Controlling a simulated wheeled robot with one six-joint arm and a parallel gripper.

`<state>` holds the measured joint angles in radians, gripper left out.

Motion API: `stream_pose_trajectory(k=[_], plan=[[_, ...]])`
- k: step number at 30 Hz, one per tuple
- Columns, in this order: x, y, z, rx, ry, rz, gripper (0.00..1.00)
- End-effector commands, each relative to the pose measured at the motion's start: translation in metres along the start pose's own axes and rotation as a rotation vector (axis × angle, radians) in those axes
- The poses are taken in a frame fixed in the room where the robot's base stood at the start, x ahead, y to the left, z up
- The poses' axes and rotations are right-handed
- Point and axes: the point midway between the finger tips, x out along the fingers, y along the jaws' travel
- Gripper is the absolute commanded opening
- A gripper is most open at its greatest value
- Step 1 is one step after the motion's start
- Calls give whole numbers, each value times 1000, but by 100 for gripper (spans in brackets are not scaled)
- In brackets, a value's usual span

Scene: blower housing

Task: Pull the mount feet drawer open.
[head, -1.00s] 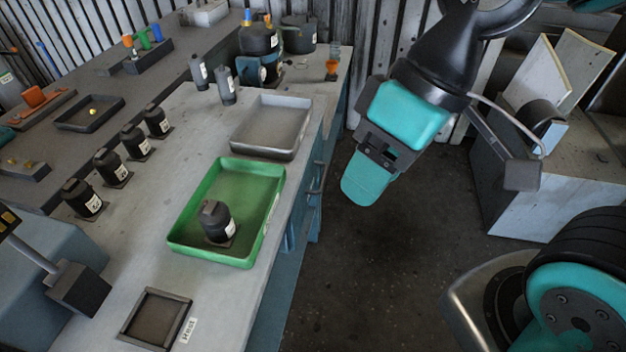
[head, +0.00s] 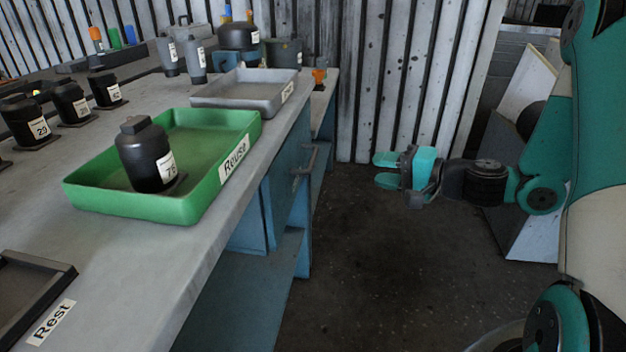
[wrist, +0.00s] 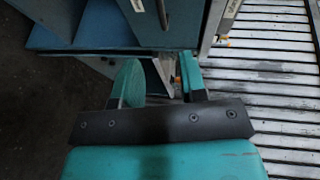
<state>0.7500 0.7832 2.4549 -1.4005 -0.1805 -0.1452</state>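The blue drawer unit (head: 285,195) is under the right edge of the workbench, its front facing the aisle. A grey bar handle (head: 305,162) is on that front. I cannot read which drawer is the mount feet drawer, and I see none pulled out. My gripper (head: 378,170) is to the right of the handle, over the aisle, pointing left towards the bench. Its teal fingers are apart with nothing between them, also in the wrist view (wrist: 160,80).
On the workbench (head: 215,240) stand a green tray (head: 95,195) labelled Reuse, holding a black housing (head: 146,155), and a grey tray (head: 245,90). A corrugated wall (head: 400,80) stands behind. The dark floor (head: 400,270) between bench and arm is clear.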

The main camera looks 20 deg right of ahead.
Motion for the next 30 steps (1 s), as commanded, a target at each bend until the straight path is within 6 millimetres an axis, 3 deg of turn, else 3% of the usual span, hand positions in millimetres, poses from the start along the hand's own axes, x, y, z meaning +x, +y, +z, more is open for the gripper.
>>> stream_pose_trajectory(k=[5,21,30], plan=[[15,1,-2,5,7,-4,39],[134,0,-2,1,3,-4,39],[169,0,-3,4,7,-2,39]])
